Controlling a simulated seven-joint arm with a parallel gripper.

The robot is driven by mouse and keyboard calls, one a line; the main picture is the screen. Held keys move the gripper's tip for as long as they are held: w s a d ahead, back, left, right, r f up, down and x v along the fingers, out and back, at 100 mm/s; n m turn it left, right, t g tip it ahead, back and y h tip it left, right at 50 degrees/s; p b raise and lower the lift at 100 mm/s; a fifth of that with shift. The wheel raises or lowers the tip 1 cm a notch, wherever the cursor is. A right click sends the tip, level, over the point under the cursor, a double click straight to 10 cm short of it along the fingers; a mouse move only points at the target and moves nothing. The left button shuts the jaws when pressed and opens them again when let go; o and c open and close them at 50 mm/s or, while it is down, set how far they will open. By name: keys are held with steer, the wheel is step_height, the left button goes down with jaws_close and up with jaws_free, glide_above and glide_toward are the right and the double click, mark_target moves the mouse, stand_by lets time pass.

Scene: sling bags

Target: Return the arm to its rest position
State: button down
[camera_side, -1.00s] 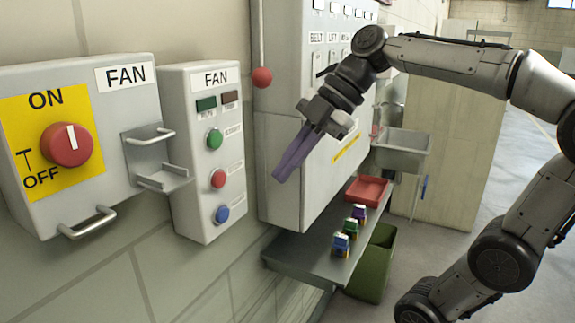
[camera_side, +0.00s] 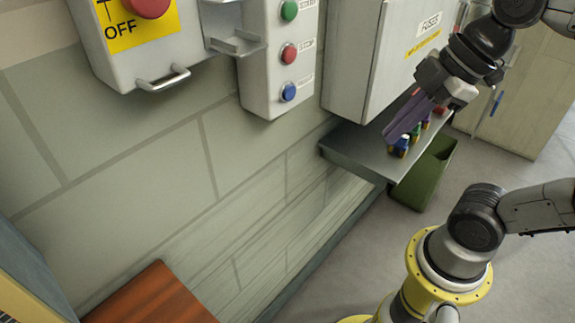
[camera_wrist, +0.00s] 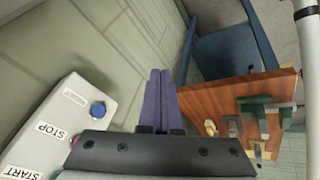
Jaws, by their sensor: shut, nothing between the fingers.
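My gripper (camera_side: 392,134) has long purple fingers that lie together with nothing between them. In the side view it points down and left, in front of the grey shelf (camera_side: 352,146) in the picture. Its fingertips overlap the small items on that shelf in this view; I cannot tell how far apart they are in depth. In the wrist view the closed fingers (camera_wrist: 158,76) point away from the camera, with the button panel (camera_wrist: 68,118) at lower left and a brown wooden table (camera_wrist: 200,97) at right.
The fan button box (camera_side: 270,92) and the ON/OFF switch box (camera_side: 110,60) hang on the wall. A green bin (camera_side: 424,178) stands under the shelf. Small coloured items (camera_side: 402,145) sit on the shelf.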

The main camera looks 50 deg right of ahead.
steer(key=d+f+m+h, duration=0.2)
steer(key=f+m, duration=0.3)
steer(key=m, duration=0.5)
steer(key=shift+s+d+m+t, duration=0.3)
steer(key=shift+s+d+m, duration=0.1)
steer(key=shift+d, duration=0.4)
